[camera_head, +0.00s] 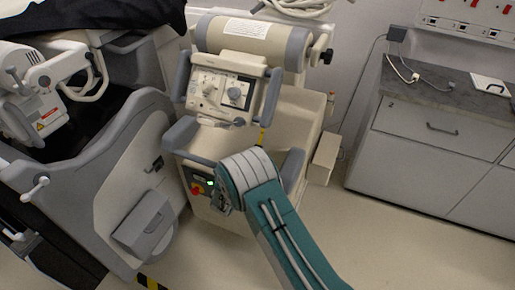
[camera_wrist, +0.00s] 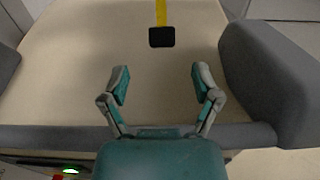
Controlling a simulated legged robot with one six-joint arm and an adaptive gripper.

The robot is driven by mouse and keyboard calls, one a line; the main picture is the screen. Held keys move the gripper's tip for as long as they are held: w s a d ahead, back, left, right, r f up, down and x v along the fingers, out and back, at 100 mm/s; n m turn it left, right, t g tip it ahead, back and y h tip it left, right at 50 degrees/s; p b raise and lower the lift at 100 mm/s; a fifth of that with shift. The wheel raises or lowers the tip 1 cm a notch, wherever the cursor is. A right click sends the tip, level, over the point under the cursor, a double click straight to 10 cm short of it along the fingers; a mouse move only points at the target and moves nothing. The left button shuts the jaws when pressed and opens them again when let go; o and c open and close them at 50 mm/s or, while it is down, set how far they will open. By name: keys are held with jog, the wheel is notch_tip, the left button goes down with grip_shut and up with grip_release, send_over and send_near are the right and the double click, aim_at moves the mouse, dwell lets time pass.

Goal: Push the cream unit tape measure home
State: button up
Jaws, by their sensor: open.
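The cream unit (camera_head: 290,110) stands in the middle of the head view, with a control panel and grey bumpers. A yellow tape (camera_wrist: 161,12) lies on its flat cream top and ends in a black block (camera_wrist: 162,37), near the top middle of the wrist view. A short piece of the yellow tape (camera_head: 262,135) also shows in the head view. My gripper (camera_wrist: 159,69) is open and empty. Its two fingers are spread, with the black block ahead of the gap between them and apart from them. In the head view my arm hides the fingers.
A thick grey bumper (camera_wrist: 275,85) rises right of my fingers, and a grey rail (camera_wrist: 60,138) crosses below them. A large grey machine (camera_head: 125,190) stands close on the left. A grey cabinet (camera_head: 430,150) is at the right, with open floor before it.

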jog(key=x, duration=0.7)
jog(key=shift+d, duration=0.1)
